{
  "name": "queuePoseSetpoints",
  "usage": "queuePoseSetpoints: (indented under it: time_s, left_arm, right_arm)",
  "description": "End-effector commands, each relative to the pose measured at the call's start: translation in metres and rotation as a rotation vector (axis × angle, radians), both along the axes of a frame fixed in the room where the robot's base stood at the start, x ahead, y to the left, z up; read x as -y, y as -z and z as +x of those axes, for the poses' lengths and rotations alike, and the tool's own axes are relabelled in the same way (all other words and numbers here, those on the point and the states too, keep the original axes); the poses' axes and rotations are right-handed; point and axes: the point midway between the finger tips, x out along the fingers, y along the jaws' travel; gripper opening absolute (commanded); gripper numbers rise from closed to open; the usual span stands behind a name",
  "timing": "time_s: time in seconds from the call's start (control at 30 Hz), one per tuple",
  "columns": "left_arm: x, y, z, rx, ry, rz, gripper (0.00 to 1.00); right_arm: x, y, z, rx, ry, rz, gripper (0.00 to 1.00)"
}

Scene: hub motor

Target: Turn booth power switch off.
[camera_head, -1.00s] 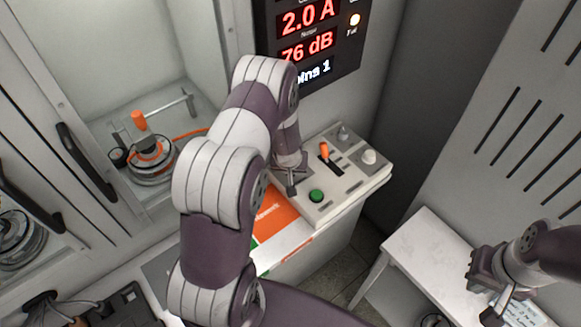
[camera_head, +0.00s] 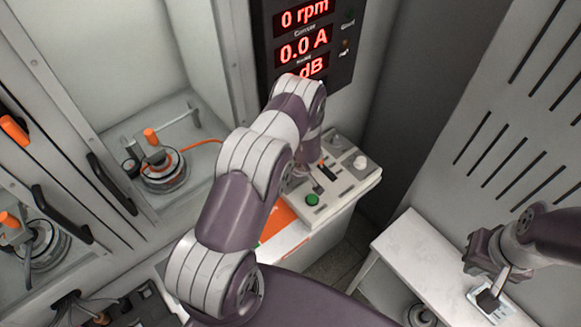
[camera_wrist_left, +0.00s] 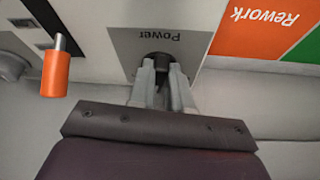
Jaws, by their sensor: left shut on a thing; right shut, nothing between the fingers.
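The booth power switch shows in the left wrist view as a dark knob (camera_wrist_left: 158,58) on a grey plate (camera_wrist_left: 125,42) marked "Power". My left gripper (camera_wrist_left: 161,74) is shut on this knob, one finger on each side. In the head view my left arm covers the switch and most of this gripper. The control panel (camera_head: 345,190) carries a green button (camera_head: 312,199) and an orange-handled lever, which also shows in the left wrist view (camera_wrist_left: 55,74). My right gripper (camera_head: 494,285) is shut and empty, over the small white table at the right.
The display (camera_head: 300,45) reads 0 rpm and 0.0 A. A glazed booth with a motor (camera_head: 163,170) stands at the left, with dark door handles (camera_head: 110,183). The white table (camera_head: 415,250) is at the right. An orange "Rework" area (camera_wrist_left: 258,28) lies beside the switch.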

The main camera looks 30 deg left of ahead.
Motion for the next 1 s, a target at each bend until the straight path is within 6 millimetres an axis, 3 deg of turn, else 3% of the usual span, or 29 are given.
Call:
queuePoseSetpoints:
  time_s: [0.27,1.0]
  left_arm:
    - [0.002,0.0,0.007,0.003,-0.259,0.002,0.0]
    - [0.002,0.002,0.019,0.004,-0.861,0.0,0.0]
  right_arm:
    - [0.0,-0.005,0.0,0.0,0.0,0.0,0.0]
    - [0.0,0.045,0.0,0.0,0.0,0.0,0.0]
